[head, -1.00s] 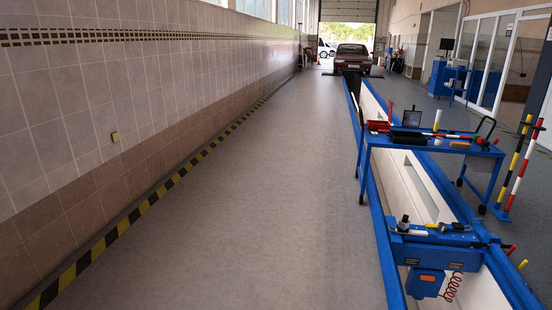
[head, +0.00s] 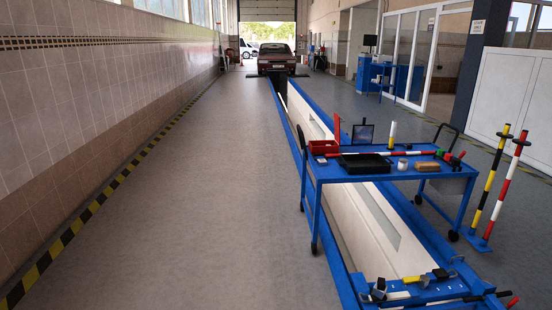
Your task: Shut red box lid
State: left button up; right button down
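A small red box (head: 323,147) sits at the left end of the blue cart's top in the head view. A thin upright red piece (head: 337,127) rises at its right rear. I cannot tell whether that piece is the raised lid or a separate thing. The box's inside is too small to make out. Neither of my grippers is in view.
The blue cart (head: 392,176) stands over the blue-edged pit (head: 330,245), carrying a black tray (head: 364,163) and a dark screen (head: 363,134). A blue jack (head: 425,291) spans the pit in front. Striped poles (head: 502,188) stand right. The left floor (head: 190,220) is clear.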

aim_at(337, 119)
jog(key=i, duration=2.5)
jog(key=i+l, duration=0.15)
jog(key=i, duration=0.25)
jog(key=i+l, duration=0.15)
jog(key=i, duration=0.3)
jog(key=i+l+u, duration=0.1)
jog(key=i, duration=0.3)
